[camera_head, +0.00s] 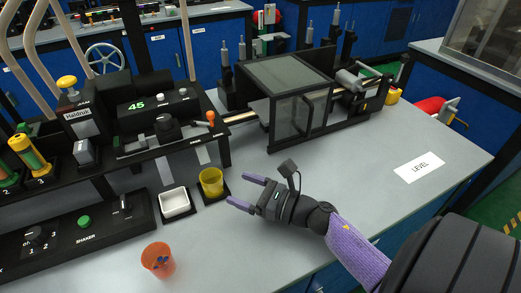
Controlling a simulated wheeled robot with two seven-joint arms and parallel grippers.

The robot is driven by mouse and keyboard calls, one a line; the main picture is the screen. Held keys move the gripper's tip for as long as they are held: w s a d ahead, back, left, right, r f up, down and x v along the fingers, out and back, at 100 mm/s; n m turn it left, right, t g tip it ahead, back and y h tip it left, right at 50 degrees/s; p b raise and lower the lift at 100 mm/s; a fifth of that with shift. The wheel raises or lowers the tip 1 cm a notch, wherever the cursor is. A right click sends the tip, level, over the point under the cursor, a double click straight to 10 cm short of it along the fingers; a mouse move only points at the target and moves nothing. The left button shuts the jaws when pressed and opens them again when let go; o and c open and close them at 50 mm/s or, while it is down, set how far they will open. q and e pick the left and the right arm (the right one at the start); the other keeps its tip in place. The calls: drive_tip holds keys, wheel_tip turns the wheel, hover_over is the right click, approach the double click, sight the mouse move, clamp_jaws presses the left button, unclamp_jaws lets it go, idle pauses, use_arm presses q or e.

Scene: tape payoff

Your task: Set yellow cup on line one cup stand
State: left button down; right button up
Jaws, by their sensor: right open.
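A yellow cup (211,183) stands upright on a small black stand (221,197) at the front of the black machine. My right gripper (237,190) is open and empty just right of the yellow cup, its purple fingers pointing left toward it. The fingers look apart from the cup. A white square dish (175,201) sits on a black base just left of the cup. I cannot make out a label for line one. My left gripper is out of view.
An orange cup (158,260) with blue marks stands on the grey bench (240,250) in front. The black machine with a "45" display (137,105) and a shaker panel (85,222) fill the left. A glazed black enclosure (295,105) stands behind. The bench is clear around a "LEVEL" card (419,168).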

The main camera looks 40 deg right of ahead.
drive_tip(key=shift+v, duration=1.9)
drive_tip(key=shift+r, duration=0.15)
